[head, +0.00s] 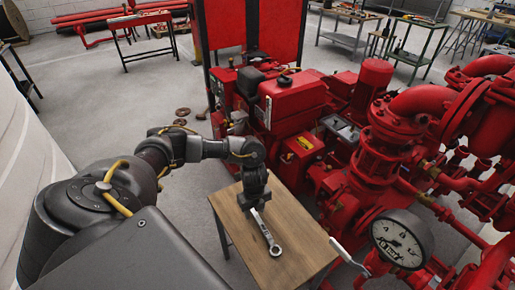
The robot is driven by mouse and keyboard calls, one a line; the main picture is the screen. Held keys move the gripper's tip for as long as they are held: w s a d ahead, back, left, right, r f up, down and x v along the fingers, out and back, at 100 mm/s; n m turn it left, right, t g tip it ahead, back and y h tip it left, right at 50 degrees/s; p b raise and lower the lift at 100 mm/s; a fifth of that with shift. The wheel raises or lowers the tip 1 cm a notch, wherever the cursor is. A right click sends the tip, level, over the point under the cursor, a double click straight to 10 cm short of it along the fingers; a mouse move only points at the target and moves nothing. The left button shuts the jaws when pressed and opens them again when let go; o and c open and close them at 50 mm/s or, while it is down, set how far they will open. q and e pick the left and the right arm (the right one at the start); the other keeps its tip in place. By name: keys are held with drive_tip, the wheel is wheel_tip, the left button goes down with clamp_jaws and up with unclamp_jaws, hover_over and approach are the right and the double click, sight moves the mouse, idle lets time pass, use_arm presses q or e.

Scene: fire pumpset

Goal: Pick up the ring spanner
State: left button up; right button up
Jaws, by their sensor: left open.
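The ring spanner (268,236) is a silver-grey tool lying on a small wooden-topped table (290,222). Its ring end points toward the front of the table, and its other end lies under my left gripper. My left gripper (255,207) points down over the far left part of the table, at the spanner's upper end. Its jaws are open, and the fingertips are small and dark, so contact with the spanner cannot be told. My right gripper is not in view.
A red pumpset (375,150) with pipes stands close behind and right of the table. A pressure gauge (402,239) and a pale lever (349,257) are near the table's right edge. Workbenches (410,45) stand farther back.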

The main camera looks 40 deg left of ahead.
use_arm(q)
drive_tip(key=shift+f, duration=0.9)
clamp_jaws()
